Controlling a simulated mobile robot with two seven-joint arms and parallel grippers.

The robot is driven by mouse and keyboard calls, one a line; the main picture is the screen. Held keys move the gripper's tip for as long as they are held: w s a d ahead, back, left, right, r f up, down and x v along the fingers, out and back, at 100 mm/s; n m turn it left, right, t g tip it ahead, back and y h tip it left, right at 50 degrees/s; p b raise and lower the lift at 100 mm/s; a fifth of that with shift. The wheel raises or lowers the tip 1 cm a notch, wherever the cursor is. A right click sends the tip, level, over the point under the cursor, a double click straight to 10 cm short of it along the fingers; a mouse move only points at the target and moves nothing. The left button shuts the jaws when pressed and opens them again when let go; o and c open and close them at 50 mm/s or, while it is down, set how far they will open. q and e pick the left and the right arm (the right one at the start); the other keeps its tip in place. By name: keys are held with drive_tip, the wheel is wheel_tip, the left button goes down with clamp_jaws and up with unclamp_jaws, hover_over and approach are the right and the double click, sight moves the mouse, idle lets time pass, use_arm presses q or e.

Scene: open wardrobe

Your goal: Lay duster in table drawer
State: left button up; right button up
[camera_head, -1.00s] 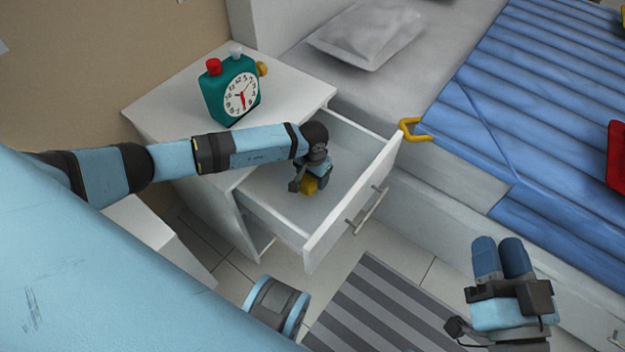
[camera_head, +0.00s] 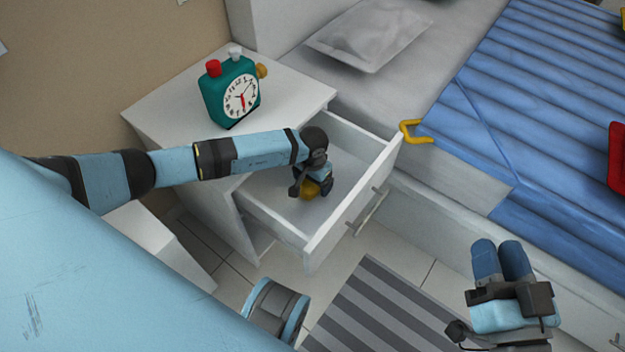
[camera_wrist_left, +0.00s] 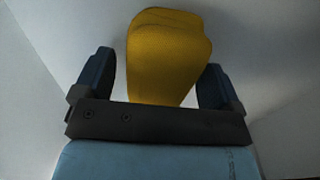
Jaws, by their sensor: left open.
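The yellow duster (camera_wrist_left: 165,55) is in the left wrist view, between the two dark fingers of my left gripper (camera_wrist_left: 158,85), with gaps on both sides. The left gripper is open. My right gripper (camera_head: 497,262) is at the lower right, away from the drawer; its two blue fingers are side by side with little gap, and whether it is shut is unclear.
A green alarm clock (camera_head: 233,92) stands on the white bedside table (camera_head: 165,108). A bed with a blue cover (camera_head: 530,90) and a grey pillow (camera_head: 365,33) lies to the right. A yellow hook-like object (camera_head: 414,133) is near the drawer's far corner. A striped rug (camera_head: 385,310) is on the floor.

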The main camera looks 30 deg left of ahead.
use_arm(q)
wheel_tip(320, 180, up, 10)
drive_tip(key=p, duration=0.3)
drive_tip(key=shift+r, duration=0.15)
drive_tip(key=shift+r+p, duration=0.3)
drive_tip(key=shift+r, duration=0.55)
use_arm(e)
drive_tip(key=shift+s+d+r+t+h, duration=0.1)
drive_tip(key=shift+r+t, duration=0.15)
drive_tip(key=shift+r, duration=0.35)
drive_tip(key=shift+d+r+t+h, duration=0.1)
drive_tip(key=shift+d+r+t, duration=0.1)
drive_tip(key=shift+r, duration=0.35)
drive_tip(key=shift+s+d+r+t+h, duration=0.1)
drive_tip(key=shift+r+t, duration=0.15)
drive_tip(key=shift+r, duration=0.35)
drive_tip(key=shift+m, duration=0.3)
